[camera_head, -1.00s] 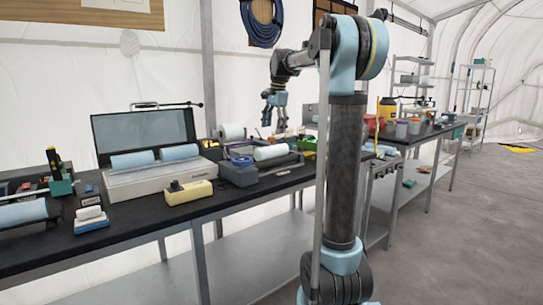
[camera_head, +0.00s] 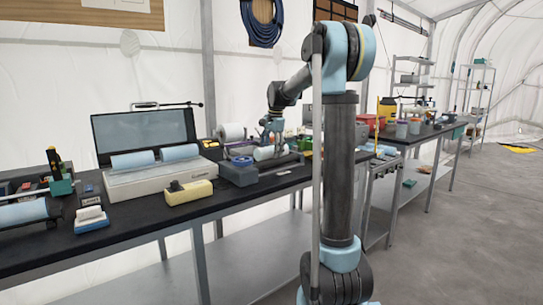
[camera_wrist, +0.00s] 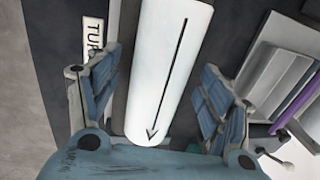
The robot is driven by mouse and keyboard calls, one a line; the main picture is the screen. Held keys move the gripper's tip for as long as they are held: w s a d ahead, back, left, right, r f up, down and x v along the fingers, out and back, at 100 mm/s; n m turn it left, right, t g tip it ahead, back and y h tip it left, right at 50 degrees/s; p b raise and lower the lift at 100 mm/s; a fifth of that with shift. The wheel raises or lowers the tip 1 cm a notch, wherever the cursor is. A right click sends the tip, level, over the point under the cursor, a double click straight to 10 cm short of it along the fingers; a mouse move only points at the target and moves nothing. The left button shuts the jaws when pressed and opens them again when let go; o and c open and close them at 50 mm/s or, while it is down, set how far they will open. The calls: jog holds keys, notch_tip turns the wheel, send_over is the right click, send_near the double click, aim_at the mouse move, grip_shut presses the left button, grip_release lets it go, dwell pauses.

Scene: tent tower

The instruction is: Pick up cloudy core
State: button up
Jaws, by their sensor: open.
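The cloudy core seems to be the white cylinder with a dark arrow along it (camera_wrist: 168,62), lying between my gripper's fingers in the wrist view. In the head view this white cylinder (camera_head: 266,153) lies on the grey holder on the dark bench. My gripper (camera_head: 271,138) is over it, with fingers reaching down around it. In the wrist view my gripper (camera_wrist: 160,105) is open, one finger to each side of the cylinder, with a visible gap on the right. Whether the left finger touches it I cannot tell.
A grey device with a purple strip (camera_wrist: 292,108) is close to the right finger. A white label (camera_wrist: 97,36) lies left of the cylinder. Another white roll (camera_head: 231,131) stands behind. A yellow block (camera_head: 190,193) and an open case with blue rolls (camera_head: 150,180) are farther left.

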jog(key=shift+f, duration=0.1)
jog(key=shift+c, duration=0.4)
jog(key=c, duration=1.6)
jog(key=shift+o, duration=0.2)
